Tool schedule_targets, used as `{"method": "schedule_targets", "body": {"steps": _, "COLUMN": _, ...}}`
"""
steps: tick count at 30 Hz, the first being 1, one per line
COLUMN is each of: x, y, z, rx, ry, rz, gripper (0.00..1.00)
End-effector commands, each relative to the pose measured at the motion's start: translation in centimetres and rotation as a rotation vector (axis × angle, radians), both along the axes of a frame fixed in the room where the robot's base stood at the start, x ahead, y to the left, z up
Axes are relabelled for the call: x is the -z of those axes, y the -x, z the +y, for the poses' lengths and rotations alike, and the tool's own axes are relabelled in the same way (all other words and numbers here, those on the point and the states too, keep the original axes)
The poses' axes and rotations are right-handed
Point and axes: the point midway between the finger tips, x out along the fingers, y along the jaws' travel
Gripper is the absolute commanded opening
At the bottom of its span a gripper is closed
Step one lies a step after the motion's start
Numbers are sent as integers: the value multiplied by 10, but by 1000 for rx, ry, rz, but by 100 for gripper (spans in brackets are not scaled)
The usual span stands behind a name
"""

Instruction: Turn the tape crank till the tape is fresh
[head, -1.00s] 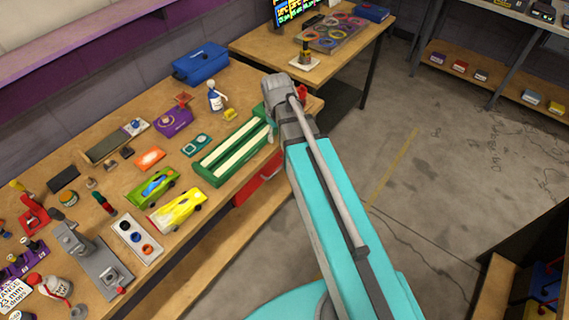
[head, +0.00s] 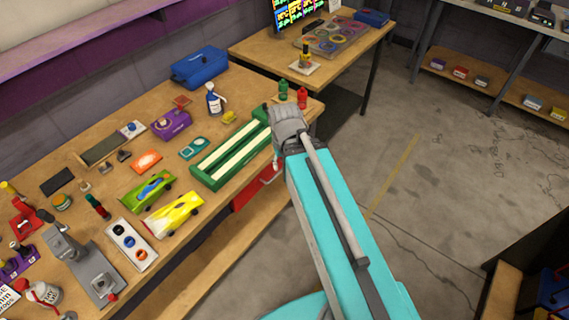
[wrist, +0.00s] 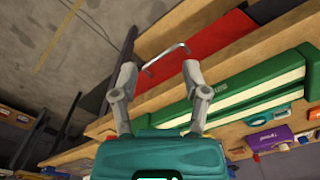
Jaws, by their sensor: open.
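A long green unit with two cream strips (head: 232,152), which look like the tape, lies along the bench's front edge. In the wrist view the green unit (wrist: 250,82) crosses the right side. I cannot make out a crank on it for certain; my arm covers the area by its right end in the head view. My gripper (wrist: 160,72) is open and empty, its two fingers pointing at the bench front. A thin metal handle (wrist: 167,58) shows beyond the fingertips, in front of a red drawer front (wrist: 200,45). I cannot tell whether they touch.
Green and yellow toy cars (head: 172,214) lie left of the green unit. A spray bottle (head: 214,100), purple box (head: 171,124) and blue toolbox (head: 200,67) stand behind it. Green and red bottles (head: 302,97) stand near the bench's right corner. Open floor lies right.

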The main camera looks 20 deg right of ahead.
Motion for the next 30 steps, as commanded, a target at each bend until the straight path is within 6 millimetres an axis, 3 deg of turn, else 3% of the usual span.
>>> {"method": "schedule_targets", "body": {"steps": 8, "x": -1, "y": -3, "z": 0, "rx": -5, "ry": 0, "rz": 0, "gripper": 59}}
{"method": "schedule_targets", "body": {"steps": 14, "x": -13, "y": -26, "z": -1, "rx": -56, "ry": 0, "rz": 0, "gripper": 59}}
{"method": "schedule_targets", "body": {"steps": 20, "x": -38, "y": -78, "z": -3, "rx": -185, "ry": 0, "rz": 0, "gripper": 59}}
{"method": "schedule_targets", "body": {"steps": 30, "x": -87, "y": -187, "z": -6, "rx": -483, "ry": -1, "rz": 1, "gripper": 59}}
